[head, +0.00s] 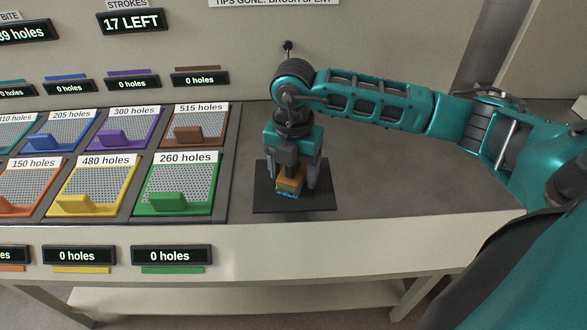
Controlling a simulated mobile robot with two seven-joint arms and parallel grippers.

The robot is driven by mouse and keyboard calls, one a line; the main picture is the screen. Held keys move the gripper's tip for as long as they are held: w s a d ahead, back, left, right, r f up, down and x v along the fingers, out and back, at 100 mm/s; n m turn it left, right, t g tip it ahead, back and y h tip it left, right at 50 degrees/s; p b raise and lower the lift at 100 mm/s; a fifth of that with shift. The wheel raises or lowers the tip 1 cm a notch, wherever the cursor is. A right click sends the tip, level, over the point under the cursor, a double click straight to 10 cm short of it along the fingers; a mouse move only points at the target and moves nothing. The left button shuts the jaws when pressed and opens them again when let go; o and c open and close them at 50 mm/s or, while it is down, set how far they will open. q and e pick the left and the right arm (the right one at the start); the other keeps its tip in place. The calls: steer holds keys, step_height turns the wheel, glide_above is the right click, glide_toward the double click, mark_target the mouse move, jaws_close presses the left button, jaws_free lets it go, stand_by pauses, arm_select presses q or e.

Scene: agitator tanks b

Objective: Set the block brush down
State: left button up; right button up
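The block brush (289,185) is a small block with an orange-brown top, a green band and blue at its lower edge. It is at the dark square mat (320,204) on the table. My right gripper (292,178) points down over the mat with a finger on each side of the brush. I cannot tell whether the fingers press on the brush or stand slightly apart from it. Whether the brush's underside touches the mat is also unclear. My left gripper is not in view.
Left of the mat is a rack of coloured perforated panels with matching blocks, including the green panel (181,183) and the brown one (199,125). Counter displays (171,255) line the table front and wall. The tabletop (420,175) right of the mat is clear.

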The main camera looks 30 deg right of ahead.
steer(key=shift+o, duration=0.3)
steer(key=shift+r, duration=0.45)
step_height(320, 180, up, 12)
steer(key=shift+f+p, duration=0.25)
steer(key=shift+p, duration=0.15)
